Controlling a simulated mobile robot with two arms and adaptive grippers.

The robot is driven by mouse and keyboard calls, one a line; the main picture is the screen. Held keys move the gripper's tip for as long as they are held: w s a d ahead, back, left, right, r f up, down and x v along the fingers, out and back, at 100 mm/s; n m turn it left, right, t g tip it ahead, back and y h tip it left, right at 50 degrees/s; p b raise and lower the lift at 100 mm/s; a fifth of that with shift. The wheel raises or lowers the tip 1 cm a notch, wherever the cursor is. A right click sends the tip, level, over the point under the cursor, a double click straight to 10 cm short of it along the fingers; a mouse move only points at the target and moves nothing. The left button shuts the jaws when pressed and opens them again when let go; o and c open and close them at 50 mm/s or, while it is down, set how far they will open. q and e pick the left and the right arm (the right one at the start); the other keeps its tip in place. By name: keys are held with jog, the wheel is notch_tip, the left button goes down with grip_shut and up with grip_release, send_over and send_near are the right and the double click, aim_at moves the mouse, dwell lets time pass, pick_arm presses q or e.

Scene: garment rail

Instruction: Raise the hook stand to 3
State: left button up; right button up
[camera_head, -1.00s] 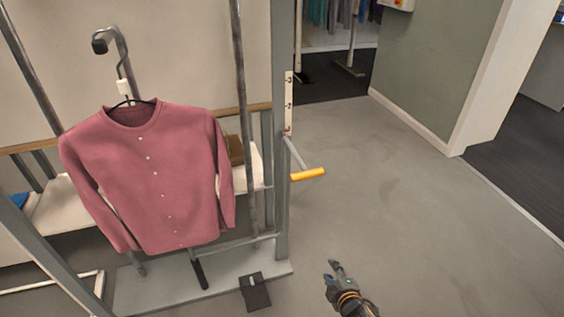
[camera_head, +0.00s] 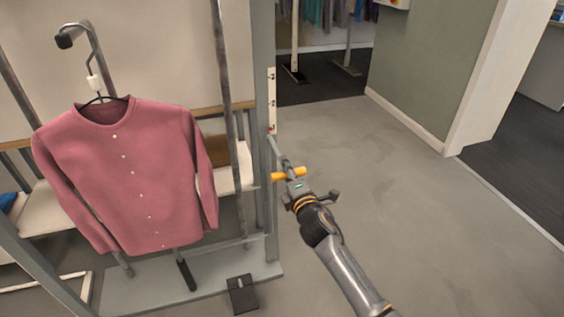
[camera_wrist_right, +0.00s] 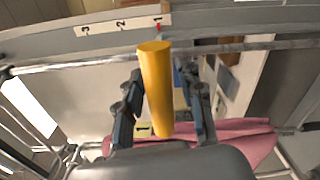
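The hook stand is a grey hook (camera_head: 88,42) on a rod, with a pink shirt (camera_head: 125,175) on a hanger. A yellow crank handle (camera_head: 290,174) sticks out from the post (camera_head: 263,150). Above it is a white scale plate (camera_head: 271,98). In the right wrist view the scale (camera_wrist_right: 122,25) reads 3, 2, 1, with a red mark at 1. My right gripper (camera_head: 291,178) is at the handle. In its wrist view the yellow handle (camera_wrist_right: 157,90) stands between the two open fingers, with gaps beside it. My left gripper is not in view.
The stand's flat grey base (camera_head: 190,285) with a black pedal (camera_head: 242,294) is on the floor. A white bench (camera_head: 60,215) is behind the shirt. Bare floor (camera_head: 400,200) lies to the right, up to a green wall (camera_head: 435,60).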

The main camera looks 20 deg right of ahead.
jog(key=shift+w+a, duration=0.1)
jog(key=shift+w, duration=1.9)
grip_shut()
